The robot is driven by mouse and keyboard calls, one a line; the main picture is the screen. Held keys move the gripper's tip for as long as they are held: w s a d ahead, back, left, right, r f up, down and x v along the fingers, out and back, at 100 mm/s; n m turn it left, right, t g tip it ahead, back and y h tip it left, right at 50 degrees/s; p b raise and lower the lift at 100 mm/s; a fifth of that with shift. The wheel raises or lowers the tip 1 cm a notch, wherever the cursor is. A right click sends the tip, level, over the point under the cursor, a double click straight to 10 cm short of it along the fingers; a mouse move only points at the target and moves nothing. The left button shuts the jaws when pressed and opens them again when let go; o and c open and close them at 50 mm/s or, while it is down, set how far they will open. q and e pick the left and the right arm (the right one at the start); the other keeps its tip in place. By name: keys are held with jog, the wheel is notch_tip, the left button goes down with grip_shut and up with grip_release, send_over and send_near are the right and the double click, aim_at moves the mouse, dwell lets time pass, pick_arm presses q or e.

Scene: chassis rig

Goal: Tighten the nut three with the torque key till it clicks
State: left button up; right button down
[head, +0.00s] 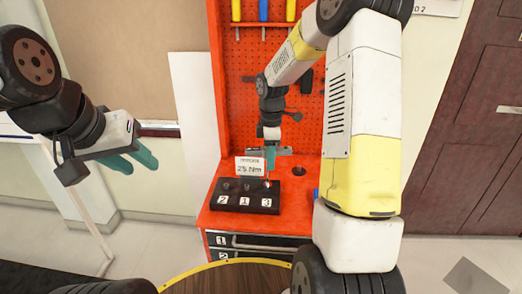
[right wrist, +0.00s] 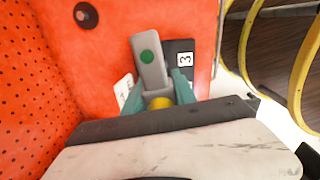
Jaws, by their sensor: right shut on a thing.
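A black block (head: 245,205) on the red bench carries stations labelled 2, 1 and 3 from left to right. Station 3 (head: 266,202) is at its right end, and its label also shows in the right wrist view (right wrist: 184,59). My right gripper (head: 270,156) is above station 3, shut on the torque key (right wrist: 149,65), a grey tool with a green dot and a yellow part between the teal fingers. The nut three is mostly hidden, so its contact with the key cannot be told. My left gripper (head: 132,159) is open and empty, far left of the bench.
A sign reading 25 Nm (head: 249,166) stands behind the block. The red pegboard (head: 240,95) with hanging tools rises behind. A round wooden table (head: 225,279) is in front.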

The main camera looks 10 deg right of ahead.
jog(key=m, duration=0.4)
jog(key=shift+s, duration=0.1)
jog(key=shift+n, duration=0.3)
jog(key=shift+r, duration=0.2)
jog(key=shift+r, duration=2.35)
